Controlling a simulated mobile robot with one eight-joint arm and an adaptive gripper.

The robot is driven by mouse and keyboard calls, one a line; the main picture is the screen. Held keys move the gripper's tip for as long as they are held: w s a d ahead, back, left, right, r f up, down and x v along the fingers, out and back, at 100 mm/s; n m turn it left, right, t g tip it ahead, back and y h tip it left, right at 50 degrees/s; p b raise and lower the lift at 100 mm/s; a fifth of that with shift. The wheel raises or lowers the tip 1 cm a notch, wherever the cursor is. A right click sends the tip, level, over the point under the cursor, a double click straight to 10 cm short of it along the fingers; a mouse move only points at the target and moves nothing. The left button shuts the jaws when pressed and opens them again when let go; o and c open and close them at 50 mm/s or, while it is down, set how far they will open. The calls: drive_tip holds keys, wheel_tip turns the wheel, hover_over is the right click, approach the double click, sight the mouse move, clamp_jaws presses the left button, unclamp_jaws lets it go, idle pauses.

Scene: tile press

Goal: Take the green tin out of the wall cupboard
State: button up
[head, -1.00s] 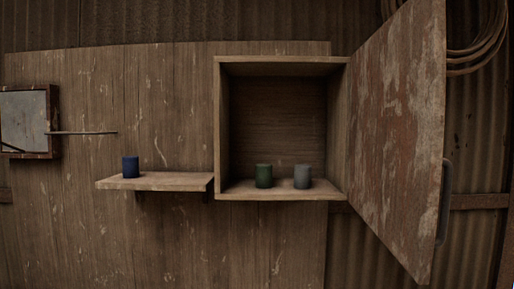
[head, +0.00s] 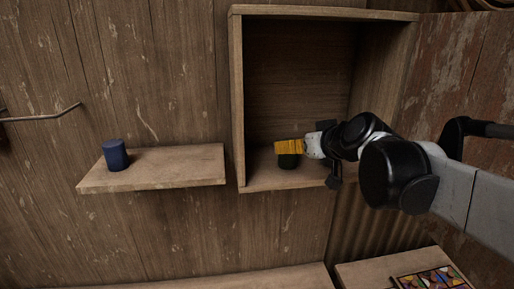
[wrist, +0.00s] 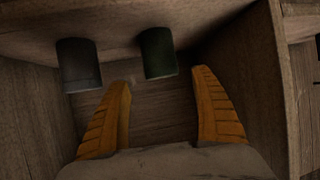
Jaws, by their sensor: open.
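The green tin (head: 288,162) stands on the floor of the open wall cupboard (head: 238,100). In the head view it looks dark and its upper part is covered by my gripper (head: 279,147). The wrist view seems upside down, with the cupboard floor at the top; there the green tin (wrist: 157,53) lies just beyond the gap between my two yellow fingers (wrist: 161,79). My gripper is open, with nothing held. A grey tin (wrist: 79,64) stands beside the green one in the wrist view; in the head view my arm hides it.
A blue tin (head: 115,155) stands on a small wall shelf (head: 190,165) left of the cupboard. The open cupboard door (head: 455,70) is at the right, behind my arm. A tray of coloured tiles (head: 432,279) lies on a bench at the lower right.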

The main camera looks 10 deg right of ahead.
sight(288, 162)
drive_tip(key=shift+w+a+f, duration=0.3)
drive_tip(key=shift+w+f, duration=0.15)
drive_tip(key=shift+w, duration=0.15)
drive_tip(key=x, duration=0.4)
drive_tip(key=shift+w+f+p, duration=0.1)
drive_tip(key=shift+f+p, duration=0.25)
drive_tip(key=shift+p, duration=0.05)
drive_tip(key=shift+s, duration=0.2)
drive_tip(key=shift+c, duration=0.9)
drive_tip(key=shift+w, duration=0.1)
drive_tip(key=c, duration=1.3)
drive_tip(key=shift+r, duration=0.1)
